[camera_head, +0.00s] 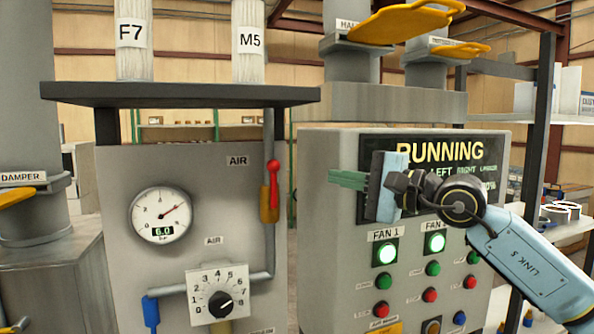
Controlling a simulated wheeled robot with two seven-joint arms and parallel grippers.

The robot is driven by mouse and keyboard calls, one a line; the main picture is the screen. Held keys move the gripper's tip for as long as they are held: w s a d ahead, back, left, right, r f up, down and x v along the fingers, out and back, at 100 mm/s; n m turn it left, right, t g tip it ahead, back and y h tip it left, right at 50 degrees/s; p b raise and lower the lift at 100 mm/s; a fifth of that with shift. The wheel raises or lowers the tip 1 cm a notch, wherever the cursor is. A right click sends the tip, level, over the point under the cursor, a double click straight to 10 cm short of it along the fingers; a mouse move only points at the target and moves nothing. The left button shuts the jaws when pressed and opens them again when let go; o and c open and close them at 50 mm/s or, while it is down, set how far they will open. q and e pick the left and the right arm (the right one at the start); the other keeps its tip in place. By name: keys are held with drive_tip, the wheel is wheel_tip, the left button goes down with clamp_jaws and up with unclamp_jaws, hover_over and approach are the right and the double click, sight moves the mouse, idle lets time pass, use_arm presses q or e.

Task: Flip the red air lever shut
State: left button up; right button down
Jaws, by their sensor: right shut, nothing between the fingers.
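The red air lever (273,171) is on the grey panel to the left of the display cabinet, below and right of an AIR label. It points up, roughly in line with the vertical grey pipe, and sits on a brass-coloured valve body (269,204). My right gripper (332,178) reaches in from the right with its green fingers pointing left toward the lever. The fingers are shut with nothing between them. In the picture a gap separates the fingertips from the lever. My left gripper is out of view.
A pressure gauge (161,214) reading 6.0 and a numbered dial (218,293) are on the same panel. A blue lever (151,312) is at lower left. Behind my right gripper, the cabinet display (440,152) reads RUNNING, with lit fan buttons below. A dark shelf (180,94) overhangs the panel.

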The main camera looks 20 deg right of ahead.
sight(274, 185)
drive_tip(key=p+x, duration=0.3)
drive_tip(key=x, duration=0.7)
drive_tip(key=shift+p, duration=0.35)
drive_tip(key=shift+a, duration=0.25)
